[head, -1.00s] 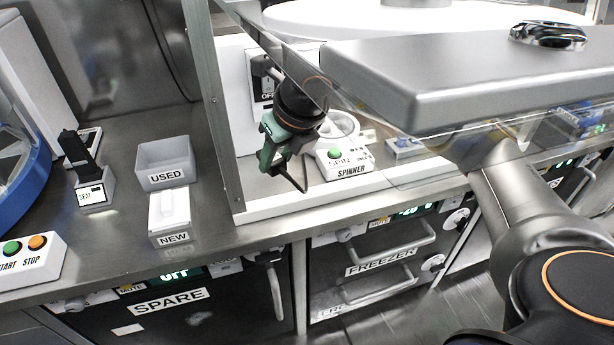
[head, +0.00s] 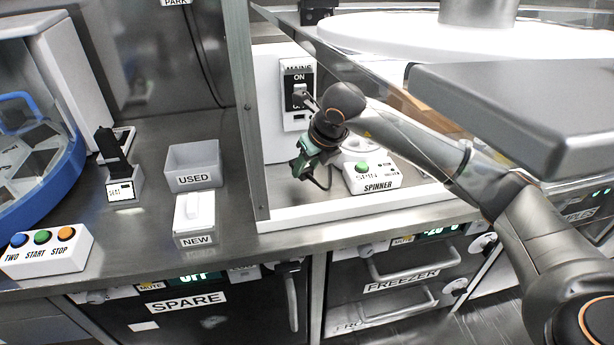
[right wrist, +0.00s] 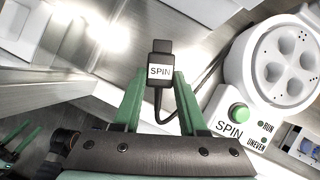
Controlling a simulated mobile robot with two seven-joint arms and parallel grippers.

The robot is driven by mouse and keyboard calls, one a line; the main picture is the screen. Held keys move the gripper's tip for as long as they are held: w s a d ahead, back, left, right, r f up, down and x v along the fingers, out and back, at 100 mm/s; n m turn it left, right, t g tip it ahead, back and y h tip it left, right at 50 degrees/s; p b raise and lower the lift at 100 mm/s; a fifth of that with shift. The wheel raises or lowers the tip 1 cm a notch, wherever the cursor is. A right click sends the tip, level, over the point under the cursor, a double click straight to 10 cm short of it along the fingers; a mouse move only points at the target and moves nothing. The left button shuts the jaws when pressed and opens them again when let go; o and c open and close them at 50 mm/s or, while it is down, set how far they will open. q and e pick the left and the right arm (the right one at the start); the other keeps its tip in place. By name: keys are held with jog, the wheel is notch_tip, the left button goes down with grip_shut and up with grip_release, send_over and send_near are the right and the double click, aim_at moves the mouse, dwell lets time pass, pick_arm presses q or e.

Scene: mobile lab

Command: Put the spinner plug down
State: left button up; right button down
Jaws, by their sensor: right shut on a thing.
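The spinner plug (right wrist: 160,68) is a small dark plug with a white SPIN label. It shows in the right wrist view between the fingertips of my right gripper (right wrist: 157,97), which is shut on it. A dark cord runs from the plug's lower end to the right, toward the spinner. In the head view my right gripper (head: 303,168) points down in front of the spinner's bay, left of the spinner (head: 372,178). The plug is hard to make out there. The plug appears held above the steel surface; I cannot tell the gap.
A mains panel (head: 298,95) with a dark switch is on the wall behind my right gripper. A clear slanted pane and a steel post (head: 243,120) bound the bay. USED (head: 193,180) and NEW (head: 194,226) boxes stand left of the post. Bare steel lies beside the spinner.

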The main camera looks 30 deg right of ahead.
aim_at(310, 174)
jog(key=shift+w+d+f, duration=0.1)
jog(key=shift+w+f, duration=0.05)
jog(key=shift+f, duration=0.15)
notch_tip(310, 174, down, 2)
jog(key=shift+f, duration=0.55)
pick_arm(q)
jog(key=shift+w+r, duration=0.3)
jog(key=shift+r, duration=0.05)
pick_arm(e)
jog(key=shift+f+b, duration=0.3)
pick_arm(q)
jog(key=shift+d+f, duration=0.15)
jog(key=shift+f, duration=0.25)
pick_arm(e)
jog(key=shift+f, duration=0.25)
pick_arm(q)
jog(key=shift+w+d, duration=0.1)
